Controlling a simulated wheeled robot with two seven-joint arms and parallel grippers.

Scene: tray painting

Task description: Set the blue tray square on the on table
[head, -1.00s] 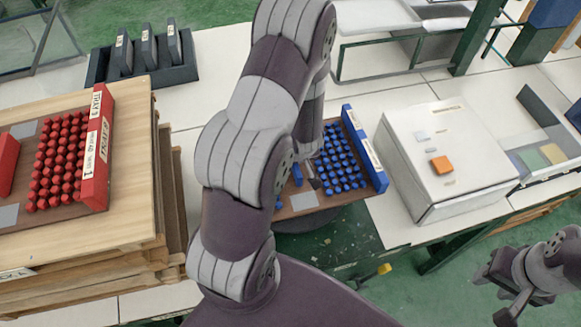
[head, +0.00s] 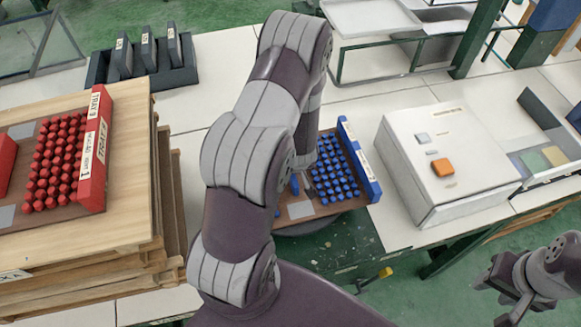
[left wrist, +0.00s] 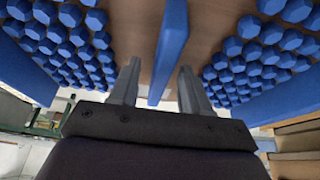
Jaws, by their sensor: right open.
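The blue tray (head: 361,165) has blue walls, a brown floor and rows of blue pegs. It lies behind my left arm, which hides its left part. Its near end shows against dark green, beyond the white tabletop (head: 392,226). In the left wrist view, a blue upright bar (left wrist: 168,45) of the tray stands between the fingers of my left gripper (left wrist: 160,72). The fingers look apart with gaps beside the bar; contact is not clear. The gripper is mostly hidden in the head view. My right gripper (head: 507,283) is open and empty at the lower right.
A white box with an orange button (head: 443,167) stands close right of the tray. A red tray (head: 97,150) with red pegs lies on stacked wooden boards at left. A dark rack (head: 145,75) stands at the back left. White table shows between them.

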